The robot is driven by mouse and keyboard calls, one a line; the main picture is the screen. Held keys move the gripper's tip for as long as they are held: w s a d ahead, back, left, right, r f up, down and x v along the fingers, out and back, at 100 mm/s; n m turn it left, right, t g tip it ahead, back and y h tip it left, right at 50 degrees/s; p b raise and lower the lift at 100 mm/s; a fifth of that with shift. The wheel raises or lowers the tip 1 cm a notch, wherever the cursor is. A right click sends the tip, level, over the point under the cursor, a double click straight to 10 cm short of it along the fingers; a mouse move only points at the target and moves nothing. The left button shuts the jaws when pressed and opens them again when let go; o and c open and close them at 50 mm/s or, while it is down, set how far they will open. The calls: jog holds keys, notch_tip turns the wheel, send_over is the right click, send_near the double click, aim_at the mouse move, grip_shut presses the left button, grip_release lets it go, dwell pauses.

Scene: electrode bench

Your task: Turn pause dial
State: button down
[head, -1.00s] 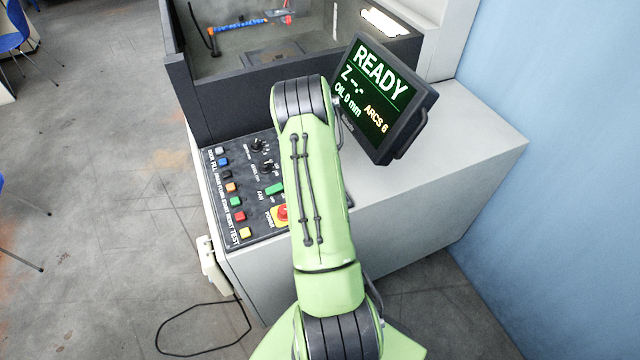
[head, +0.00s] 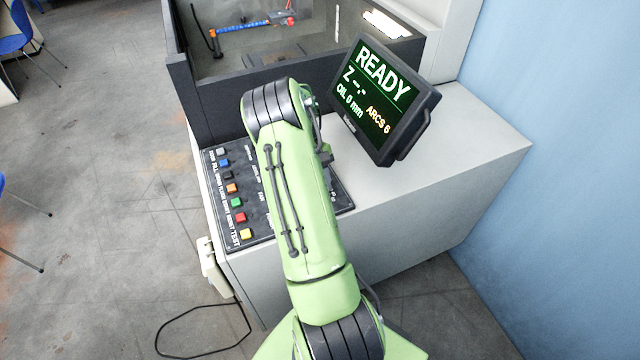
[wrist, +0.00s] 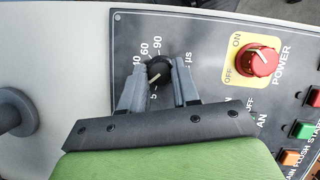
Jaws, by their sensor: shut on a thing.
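In the wrist view a black dial (wrist: 159,70) stands on the dark control panel (wrist: 205,45). Its printed scale shows numbers such as 40, 60 and 90, and µs. A white pointer mark on it points towards the lower left of the picture. My gripper (wrist: 160,80) has one finger on each side of the dial and is shut on it. The dial's name label is hidden, so I cannot read which dial it is. In the head view my arm covers the dial and my gripper.
A red power knob (wrist: 260,61) on a yellow plate is beside the dial. A column of coloured buttons (head: 236,202) runs along the panel's left. The screen (head: 380,98) reads READY, OIL 0 mm, ARCS 6. The dark-walled tank (head: 235,100) stands behind.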

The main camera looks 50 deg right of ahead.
jog(key=c, duration=0.8)
grip_release()
jog(key=shift+c, duration=0.2)
jog(key=p+v, duration=0.2)
jog(key=v, duration=1.3)
jog(key=shift+w+r, duration=0.2)
jog(key=shift+r, duration=0.15)
